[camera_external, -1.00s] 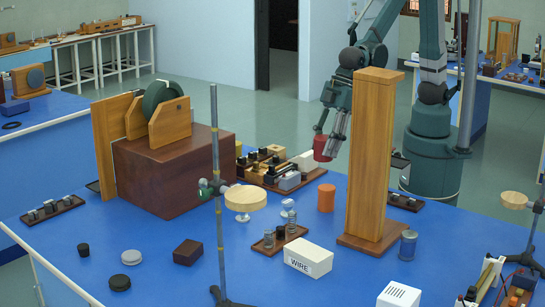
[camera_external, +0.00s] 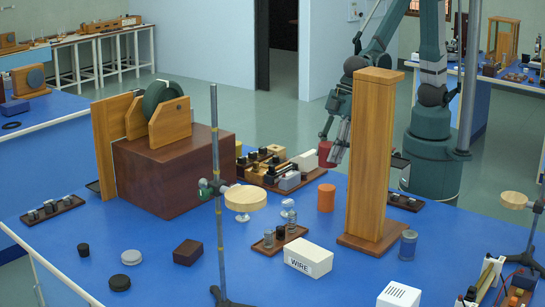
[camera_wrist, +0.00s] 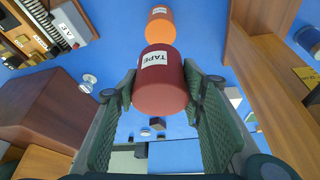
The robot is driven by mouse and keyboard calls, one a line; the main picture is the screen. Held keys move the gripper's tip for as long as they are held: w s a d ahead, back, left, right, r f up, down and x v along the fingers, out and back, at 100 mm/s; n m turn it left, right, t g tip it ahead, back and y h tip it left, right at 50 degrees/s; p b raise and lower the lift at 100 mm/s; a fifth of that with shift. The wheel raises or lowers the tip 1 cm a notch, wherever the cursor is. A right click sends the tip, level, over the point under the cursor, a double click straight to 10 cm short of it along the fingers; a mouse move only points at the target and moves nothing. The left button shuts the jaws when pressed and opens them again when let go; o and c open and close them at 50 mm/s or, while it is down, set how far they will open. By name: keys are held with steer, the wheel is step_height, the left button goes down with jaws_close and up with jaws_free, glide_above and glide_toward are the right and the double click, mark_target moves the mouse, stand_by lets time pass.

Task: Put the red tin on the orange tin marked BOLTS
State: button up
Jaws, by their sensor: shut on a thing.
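The red tin (camera_external: 325,154), with a white label reading TAPE in the wrist view (camera_wrist: 160,85), is held in my gripper (camera_external: 334,157). The two green fingers press on its sides, and it hangs in the air above the blue bench. The orange tin (camera_external: 326,198) stands on the bench below the red tin, left of the wooden column. In the wrist view the orange tin (camera_wrist: 160,27) shows just beyond the red one, partly covered by it. A white label shows on it, but I cannot read it.
A tall wooden column (camera_external: 372,150) stands close to the right of the orange tin. A rack of parts (camera_external: 275,170) lies to the left. The WIRE box (camera_external: 308,257) and a small tray of bottles (camera_external: 270,245) stand in front, near a metal stand rod (camera_external: 218,200).

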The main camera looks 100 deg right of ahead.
steer(key=shift+f, duration=1.95)
steer(key=shift+f+b, duration=0.6)
steer(key=shift+f, duration=1.5)
steer(key=shift+f, duration=0.15)
steer(key=o, duration=0.9)
steer(key=shift+r, duration=0.25)
steer(key=shift+p+v, duration=0.95)
steer(key=shift+v, duration=4.95)
steer(key=shift+s, duration=0.1)
